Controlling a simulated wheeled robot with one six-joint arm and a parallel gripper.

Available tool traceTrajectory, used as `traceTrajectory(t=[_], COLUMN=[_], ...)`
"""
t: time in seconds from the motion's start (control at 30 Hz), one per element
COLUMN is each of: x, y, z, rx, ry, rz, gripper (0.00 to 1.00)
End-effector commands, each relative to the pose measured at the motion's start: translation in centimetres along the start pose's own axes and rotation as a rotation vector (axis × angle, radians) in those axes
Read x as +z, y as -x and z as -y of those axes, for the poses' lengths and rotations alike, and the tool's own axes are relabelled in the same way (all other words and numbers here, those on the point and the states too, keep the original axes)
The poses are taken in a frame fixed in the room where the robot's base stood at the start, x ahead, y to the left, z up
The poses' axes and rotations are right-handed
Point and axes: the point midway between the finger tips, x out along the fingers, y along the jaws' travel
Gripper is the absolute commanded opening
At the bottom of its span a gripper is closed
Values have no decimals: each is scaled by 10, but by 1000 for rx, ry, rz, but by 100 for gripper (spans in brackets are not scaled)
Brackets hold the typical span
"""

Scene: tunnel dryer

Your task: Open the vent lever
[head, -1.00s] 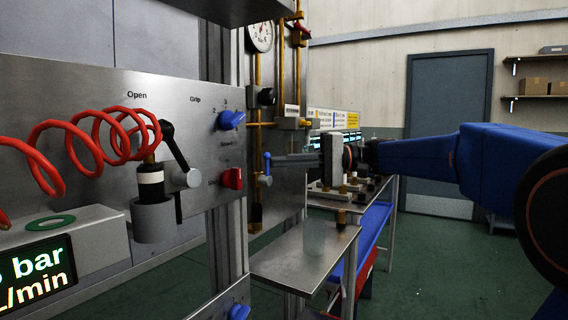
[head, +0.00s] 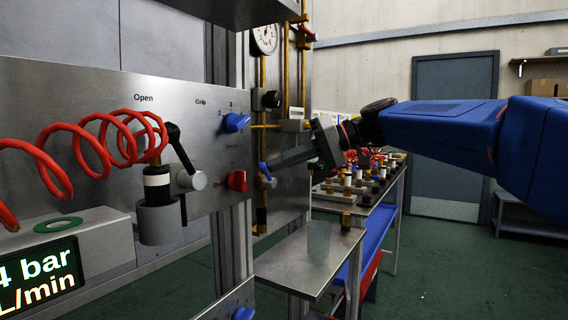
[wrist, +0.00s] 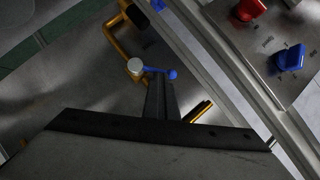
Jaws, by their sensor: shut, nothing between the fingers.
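A small blue lever (head: 263,169) with a pale round hub (head: 271,183) is on the back metal panel. Its blue arm leans up and left in the head view. No label naming it a vent is readable. In the wrist view the blue lever (wrist: 160,72) lies across the tips of my fingers, with the round hub (wrist: 135,67) to the left. My gripper (head: 277,165) is shut and empty, its fingertips at the lever, slanting down to the left. They appear to touch or nearly touch it; I cannot tell which.
A front panel carries a blue knob (head: 235,122), a red knob (head: 236,181) and a black lever (head: 180,148). Metal posts stand near my fingers. A small steel table (head: 300,265) is below, and a bench with several bottle-like parts (head: 365,180) is behind.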

Motion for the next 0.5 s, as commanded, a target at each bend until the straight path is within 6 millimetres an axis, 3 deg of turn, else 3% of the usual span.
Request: traceTrajectory(t=[0.5], x=[21], y=[-14], z=[13], rx=[267], ry=[407], rz=[1], gripper=[0])
